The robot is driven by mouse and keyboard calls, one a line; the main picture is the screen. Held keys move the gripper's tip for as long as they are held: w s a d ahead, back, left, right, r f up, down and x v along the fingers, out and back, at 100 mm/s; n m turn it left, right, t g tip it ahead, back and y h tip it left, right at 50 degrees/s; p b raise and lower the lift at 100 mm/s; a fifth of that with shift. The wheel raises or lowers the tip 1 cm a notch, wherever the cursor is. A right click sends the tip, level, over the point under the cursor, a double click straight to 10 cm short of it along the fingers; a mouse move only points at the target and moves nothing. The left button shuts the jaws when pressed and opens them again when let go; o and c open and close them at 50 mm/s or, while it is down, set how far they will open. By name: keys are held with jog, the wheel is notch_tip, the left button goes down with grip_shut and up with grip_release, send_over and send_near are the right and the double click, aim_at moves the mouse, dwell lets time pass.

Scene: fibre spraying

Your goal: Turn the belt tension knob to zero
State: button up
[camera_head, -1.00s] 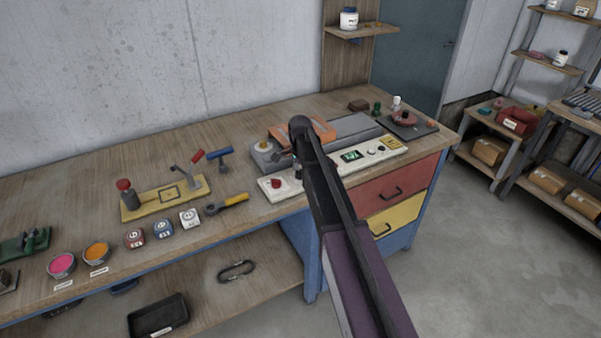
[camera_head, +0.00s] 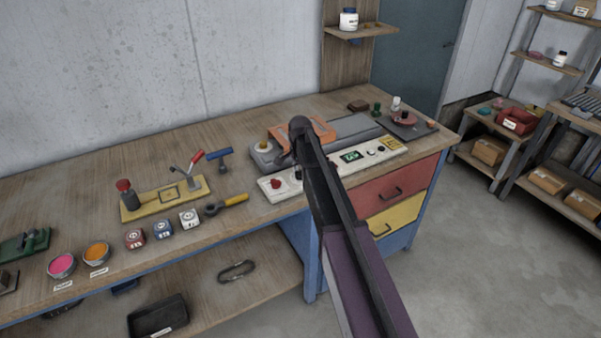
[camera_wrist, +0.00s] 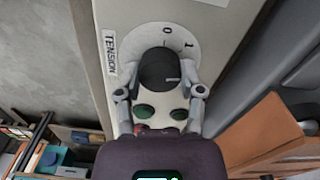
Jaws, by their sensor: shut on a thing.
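The tension knob (camera_wrist: 157,68) is black and round, with a short white mark on its lower right side in the wrist view. It sits on a pale round dial marked 0 and 1, beside a TENSION label (camera_wrist: 109,54). My gripper (camera_wrist: 160,73) is shut on the knob, one pale finger at each side. The knob is on the cream control panel (camera_head: 290,189) at the front of the machine on the workbench. In the head view my arm hides the knob and most of the gripper.
Green buttons (camera_wrist: 145,112) lie just below the knob in the wrist view. An orange part (camera_wrist: 262,133) of the machine is close at the right. A red button (camera_head: 276,184) is at the panel's left end, and a green display (camera_head: 352,156) is right of my arm.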

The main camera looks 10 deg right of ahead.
jog(key=n, duration=0.4)
jog(key=shift+n, duration=0.3)
jog(key=n, duration=0.3)
jog(key=shift+n, duration=0.3)
jog(key=n, duration=0.3)
jog(key=shift+n, duration=2.1)
jog(key=o, duration=1.2)
jog(key=s+m, duration=0.1)
jog(key=s, duration=0.8)
jog(key=s+m, duration=0.1)
jog(key=s, duration=0.9)
jog(key=s+m, duration=0.1)
jog(key=s, duration=0.9)
jog(key=shift+s+d+m, duration=0.15)
jog(key=shift+m, duration=0.15)
